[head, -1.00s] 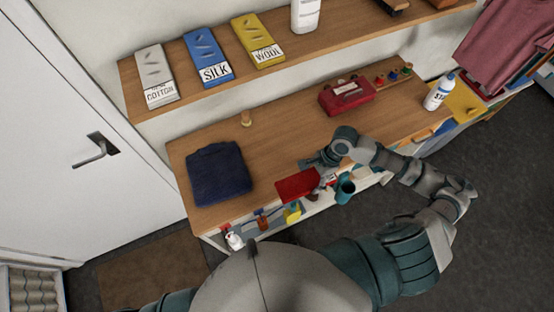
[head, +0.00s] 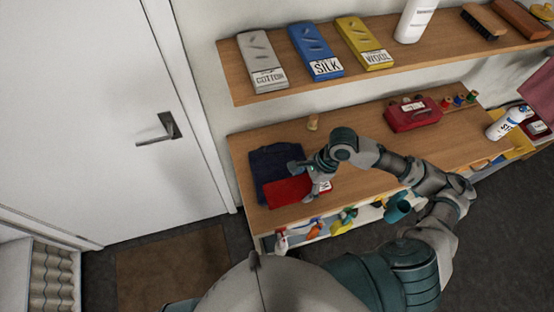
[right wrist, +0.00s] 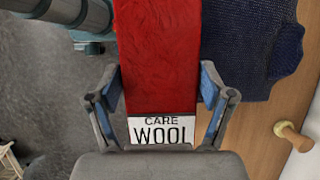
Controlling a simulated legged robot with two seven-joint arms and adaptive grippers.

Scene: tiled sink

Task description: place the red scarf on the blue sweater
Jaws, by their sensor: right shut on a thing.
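The red scarf (head: 284,193) is a flat folded strip with a white label that reads "CARE WOOL" in the right wrist view. My right gripper (head: 308,178) is shut on its labelled end; the fingers (right wrist: 162,88) clasp both sides. The dark blue sweater (head: 268,160) lies folded on the wooden counter near its left end. In the head view the scarf overlaps the front part of the sweater. In the right wrist view the scarf (right wrist: 160,45) runs alongside the sweater (right wrist: 255,42). Any gap in height between them cannot be told. My left gripper is out of view.
A small wooden peg (head: 312,122) stands behind the sweater. A red case (head: 413,114) and spools sit farther right on the counter (head: 365,170). A shelf (head: 400,55) above holds grey, blue and yellow labelled packs.

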